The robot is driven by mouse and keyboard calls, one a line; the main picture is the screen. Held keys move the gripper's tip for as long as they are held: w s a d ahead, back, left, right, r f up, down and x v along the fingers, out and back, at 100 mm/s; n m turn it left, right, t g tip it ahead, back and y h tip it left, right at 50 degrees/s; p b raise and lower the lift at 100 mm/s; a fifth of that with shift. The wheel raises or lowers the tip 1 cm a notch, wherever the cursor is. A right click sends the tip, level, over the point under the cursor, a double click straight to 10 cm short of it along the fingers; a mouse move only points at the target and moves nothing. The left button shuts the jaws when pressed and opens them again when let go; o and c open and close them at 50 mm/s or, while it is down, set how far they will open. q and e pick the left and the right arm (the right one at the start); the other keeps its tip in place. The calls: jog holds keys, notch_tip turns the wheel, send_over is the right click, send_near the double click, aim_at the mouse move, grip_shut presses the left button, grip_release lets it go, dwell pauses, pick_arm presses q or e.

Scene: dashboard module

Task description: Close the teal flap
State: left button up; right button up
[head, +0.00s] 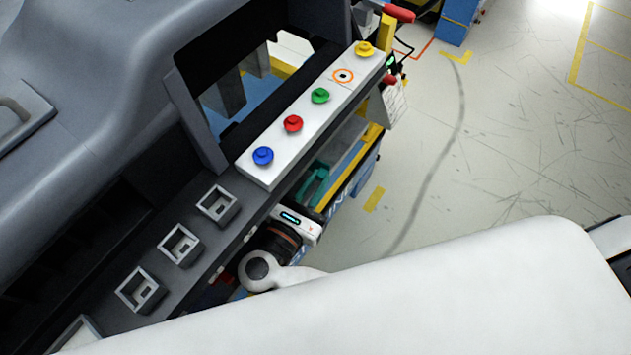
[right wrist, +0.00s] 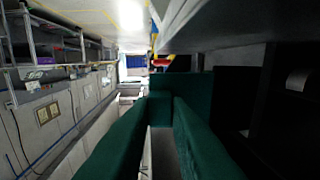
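My right gripper (head: 313,186) shows in the head view as teal fingers beyond a wrist with a small display, just right of the button panel and below its level. In the right wrist view its dark green fingers (right wrist: 161,112) converge and appear shut, with nothing visible held between them. A dark green panel just beyond the fingertips looks like the teal flap (right wrist: 194,86). I cannot tell whether the fingertips touch it. In the head view I cannot make out the flap; the module and my arm hide that side. My left gripper is not in view.
A white panel (head: 335,92) carries blue, red, green and yellow buttons. Several square grey sockets (head: 180,246) line the dark dashboard ledge. Open floor (head: 500,150) lies to the right. Shelving (right wrist: 40,80) stands at the left in the right wrist view.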

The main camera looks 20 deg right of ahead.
grip_shut()
